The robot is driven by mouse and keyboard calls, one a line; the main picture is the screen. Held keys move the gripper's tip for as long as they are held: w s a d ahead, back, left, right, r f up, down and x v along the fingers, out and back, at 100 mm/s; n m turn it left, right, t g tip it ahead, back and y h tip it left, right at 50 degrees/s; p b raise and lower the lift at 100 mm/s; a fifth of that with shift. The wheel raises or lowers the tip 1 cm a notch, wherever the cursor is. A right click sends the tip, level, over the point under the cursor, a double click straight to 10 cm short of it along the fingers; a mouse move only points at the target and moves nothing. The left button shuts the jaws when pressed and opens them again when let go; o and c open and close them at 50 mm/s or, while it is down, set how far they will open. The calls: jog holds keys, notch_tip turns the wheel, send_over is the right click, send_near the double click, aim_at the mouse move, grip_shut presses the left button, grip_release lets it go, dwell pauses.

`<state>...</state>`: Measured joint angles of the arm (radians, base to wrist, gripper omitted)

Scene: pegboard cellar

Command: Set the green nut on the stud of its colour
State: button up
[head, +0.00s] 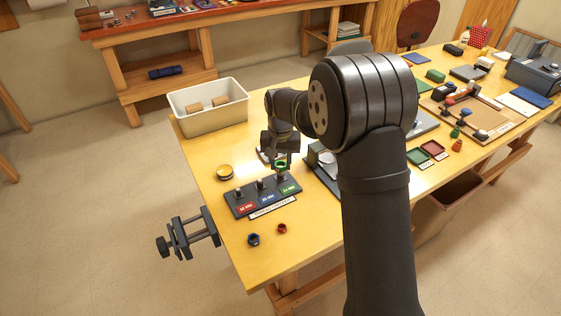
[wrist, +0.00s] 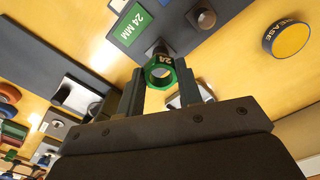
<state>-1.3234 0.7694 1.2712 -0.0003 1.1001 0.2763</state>
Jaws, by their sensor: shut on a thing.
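The green nut (wrist: 160,79), marked 24, is held between the fingertips of my gripper (wrist: 160,85) in the wrist view. In the head view the nut (head: 282,164) shows just below my gripper (head: 281,152), over the green end of the stud board. The dark stud board (head: 250,205) has red, blue and green labels, with a stud by each. The green label (wrist: 131,24) reads 24 MM. The stud by it (wrist: 157,48) shows behind the nut's edge in the wrist view. The nut is close to this stud; I cannot tell whether they touch.
A blue nut (head: 253,240) and a red nut (head: 282,229) lie in front of the board. A grease tin (head: 225,173) stands left of it, and a white bin (head: 208,122) behind. A dark device (head: 320,165) is close on the right.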

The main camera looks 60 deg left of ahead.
aim_at(280, 170)
jog(key=shift+f, duration=1.8)
dwell(1.4)
jog(key=o, duration=1.4)
jog(key=shift+r, duration=4.05)
jog(key=shift+f, duration=0.1)
jog(key=shift+f, duration=3.6)
